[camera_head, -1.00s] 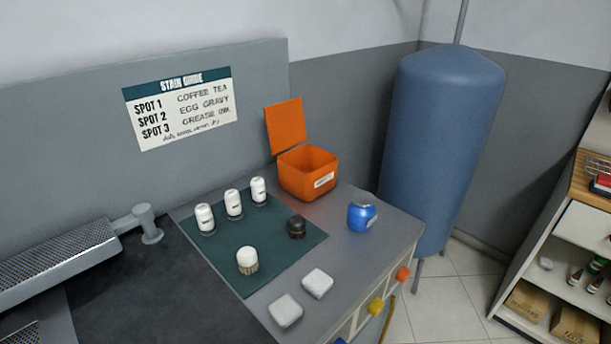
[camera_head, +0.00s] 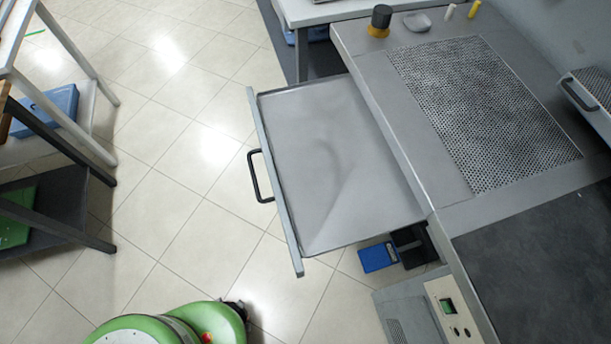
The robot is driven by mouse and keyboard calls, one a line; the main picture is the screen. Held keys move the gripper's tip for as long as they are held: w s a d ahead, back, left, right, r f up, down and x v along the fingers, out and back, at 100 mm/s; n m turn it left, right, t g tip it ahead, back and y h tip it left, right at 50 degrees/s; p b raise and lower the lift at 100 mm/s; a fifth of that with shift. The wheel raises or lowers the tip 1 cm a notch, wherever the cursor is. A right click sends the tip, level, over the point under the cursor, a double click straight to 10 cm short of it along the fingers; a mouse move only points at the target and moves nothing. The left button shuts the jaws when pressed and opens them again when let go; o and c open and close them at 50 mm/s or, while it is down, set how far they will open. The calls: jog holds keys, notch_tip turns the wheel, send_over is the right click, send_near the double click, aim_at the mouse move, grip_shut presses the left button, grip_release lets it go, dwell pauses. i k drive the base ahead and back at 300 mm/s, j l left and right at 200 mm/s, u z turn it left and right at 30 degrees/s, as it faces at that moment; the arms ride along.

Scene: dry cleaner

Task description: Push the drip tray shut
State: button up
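The drip tray (camera_head: 335,165) is a shallow grey metal tray, pulled out to the left from under the grey worktop. Its front panel (camera_head: 272,180) faces left over the tiled floor. A black bar handle (camera_head: 257,176) is fixed to the middle of that panel. The tray is empty apart from shading on its bottom. Its right end goes under the worktop edge and is hidden. My gripper is not in view, and nothing touches the tray or its handle.
The worktop carries a perforated plate (camera_head: 484,112) and a dark-capped yellow container (camera_head: 379,22). A blue box (camera_head: 378,257) stands on the floor beside the tray's near right corner. A control box (camera_head: 450,312) is at lower right. Shelving (camera_head: 60,185) stands at left; the floor between is clear.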

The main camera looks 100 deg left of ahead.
aim_at(337, 181)
jog(key=k+l+u, duration=0.2)
jog(key=u, duration=0.2)
jog(key=k+l+u, duration=0.1)
jog(key=k+u, duration=0.3)
jog(key=u, duration=0.95)
jog(key=j+u, duration=0.2)
jog(key=i+l, duration=0.05)
